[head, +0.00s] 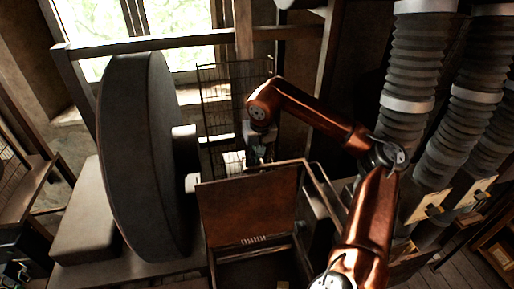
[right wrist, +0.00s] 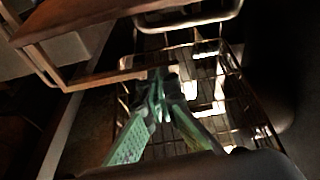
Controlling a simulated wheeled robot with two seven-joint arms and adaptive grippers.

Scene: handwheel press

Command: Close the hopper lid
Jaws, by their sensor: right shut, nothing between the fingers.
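The hopper lid (head: 250,207) is a flat brown panel standing raised and leaning in the head view. The open hopper box (head: 262,272) is below it, its inside dark. My right gripper (head: 257,160) is just behind the lid's top edge, its tips partly hidden. In the right wrist view its green fingers (right wrist: 160,98) are together and empty, close to a brown metal edge; contact cannot be told. A dark shape with small greenish parts at the head view's lower left edge may be my left gripper (head: 18,270); its jaws are unclear.
A large dark wheel (head: 145,155) stands left of the lid. A wire rack (head: 222,100) is behind my right gripper and fills much of the right wrist view (right wrist: 210,90). Ribbed ducts (head: 412,85) stand at right. A metal rail (head: 322,185) runs beside the lid.

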